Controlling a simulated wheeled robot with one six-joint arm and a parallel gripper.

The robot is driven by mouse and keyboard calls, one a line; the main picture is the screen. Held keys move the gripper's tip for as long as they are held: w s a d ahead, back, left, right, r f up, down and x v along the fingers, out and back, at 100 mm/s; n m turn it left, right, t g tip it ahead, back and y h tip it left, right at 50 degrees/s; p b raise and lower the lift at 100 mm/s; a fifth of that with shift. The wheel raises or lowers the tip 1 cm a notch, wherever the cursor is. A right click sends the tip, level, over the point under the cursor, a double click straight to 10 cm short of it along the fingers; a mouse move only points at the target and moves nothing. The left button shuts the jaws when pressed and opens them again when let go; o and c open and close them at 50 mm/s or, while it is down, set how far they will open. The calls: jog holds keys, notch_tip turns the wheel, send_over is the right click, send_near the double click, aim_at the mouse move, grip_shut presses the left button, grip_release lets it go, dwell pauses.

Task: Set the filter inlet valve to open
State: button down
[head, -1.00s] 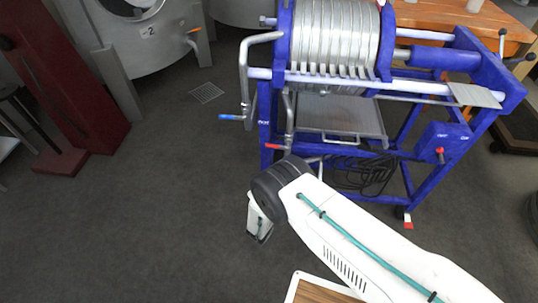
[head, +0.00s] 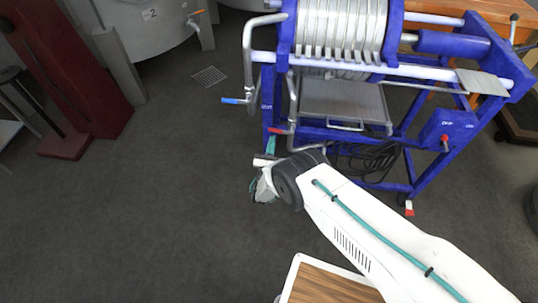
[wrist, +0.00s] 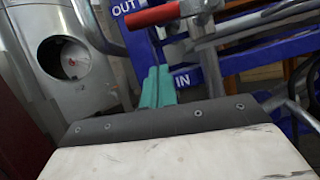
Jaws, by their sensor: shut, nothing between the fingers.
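The filter press (head: 470,110) has a blue frame and carries two lever valves on steel pipes at its left end. The red-handled valve (head: 278,130) has its lever pointing left, crosswise to its upright pipe. The blue-handled valve (head: 236,101) sits further left and higher. In the wrist view the red handle (wrist: 155,14) is at the top, between the OUT label (wrist: 124,6) and the IN label (wrist: 182,80) on the frame. My gripper (head: 271,146) has teal fingers, shut and empty, just below the red lever. They also show in the wrist view (wrist: 157,75), apart from the handle.
A wood-topped white-edged surface (head: 325,287) is at the bottom. A steel tank (head: 140,35) marked 2 and a dark red post (head: 85,90) stand at left. A black hose (head: 365,165) lies coiled under the press. The grey floor (head: 150,215) at left is clear.

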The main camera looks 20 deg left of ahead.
jog(key=shift+s+d+r, duration=0.15)
jog(key=shift+s+r, duration=0.1)
jog(key=shift+r, duration=0.65)
jog(key=shift+s+d+r, duration=0.15)
jog(key=shift+s+r, duration=0.05)
jog(key=shift+r, duration=0.65)
jog(key=shift+a, duration=0.1)
